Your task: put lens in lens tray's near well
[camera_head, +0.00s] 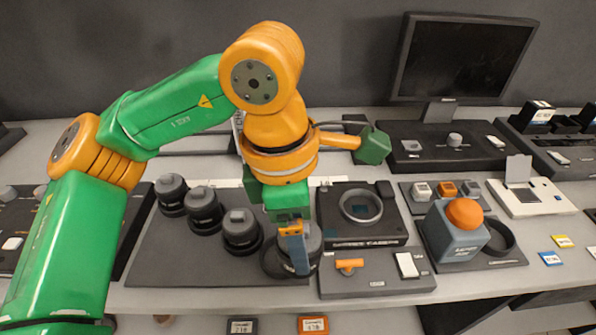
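A dark lens tray (165,262) lies on the left half of the bench. Black lenses with grey caps stand on it in a slanting row: one at the back left (171,196), one in front of it (204,211) and one further right (241,233). A further dark lens (314,238) is at the tray's near right end, partly hidden by my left gripper (297,268). The gripper points down there, with a blue finger in front of the lens. I cannot tell whether it grips the lens, or whether the lens rests in the well. My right gripper is out of view.
A camera body with a round mount (360,207) stands right of the gripper, behind a panel with an orange lever (349,264). A grey box with an orange dome (463,214) stands further right. A monitor (467,58) is at the back. The bench's front strip is clear.

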